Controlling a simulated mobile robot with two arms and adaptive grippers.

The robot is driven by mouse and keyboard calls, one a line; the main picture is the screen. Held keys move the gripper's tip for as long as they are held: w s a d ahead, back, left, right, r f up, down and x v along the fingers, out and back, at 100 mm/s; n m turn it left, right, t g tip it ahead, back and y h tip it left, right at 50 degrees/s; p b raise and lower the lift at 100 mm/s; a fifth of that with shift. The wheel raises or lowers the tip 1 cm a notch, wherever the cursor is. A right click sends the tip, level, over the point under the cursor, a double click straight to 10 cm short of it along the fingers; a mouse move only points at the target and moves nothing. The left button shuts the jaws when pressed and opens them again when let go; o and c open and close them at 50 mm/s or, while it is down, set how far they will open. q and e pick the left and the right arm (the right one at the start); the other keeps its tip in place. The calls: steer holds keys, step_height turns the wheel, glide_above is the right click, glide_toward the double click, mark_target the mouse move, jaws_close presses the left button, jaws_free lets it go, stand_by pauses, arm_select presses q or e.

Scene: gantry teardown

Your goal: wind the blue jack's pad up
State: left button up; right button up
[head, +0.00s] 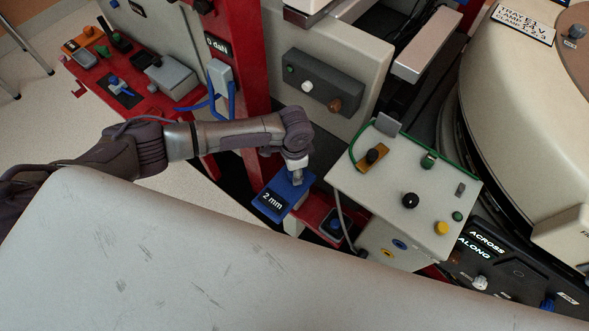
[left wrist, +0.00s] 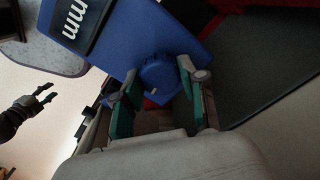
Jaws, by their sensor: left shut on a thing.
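The blue jack (head: 284,193) stands by the red post, its face reading "2 mm". In the left wrist view its blue body (left wrist: 130,30) fills the top, with a round ribbed blue knob (left wrist: 158,76) on it. My left gripper (head: 297,178) reaches down over the jack from above. In the left wrist view my left gripper's green-padded fingers (left wrist: 157,88) stand on either side of the knob, shut on it. The jack's pad cannot be made out. My right gripper (left wrist: 45,94) shows small at the left of the left wrist view, its fingers apart and empty.
A pale control box (head: 400,190) with knobs and a green cable stands just right of the jack. A red post (head: 250,60) rises behind it. A small dark unit with a blue knob (head: 335,225) sits close by. A large pale surface (head: 150,260) fills the foreground.

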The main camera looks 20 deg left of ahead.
arm_select(q)
steer(key=shift+r+n+p, duration=0.2)
steer(key=shift+n+p, duration=0.4)
steer(key=shift+p, duration=0.2)
steer(key=n+p, duration=0.5)
steer(key=p, duration=0.1)
steer(key=shift+n, duration=0.4)
steer(key=n+p, duration=0.3)
steer(key=n, duration=0.1)
steer(key=shift+n, duration=0.3)
steer(key=n+p, duration=0.2)
steer(key=shift+f+n, duration=0.1)
steer(key=shift+n, duration=1.1)
steer(key=shift+p, duration=0.3)
steer(key=o, duration=1.1)
steer(key=shift+o, duration=0.2)
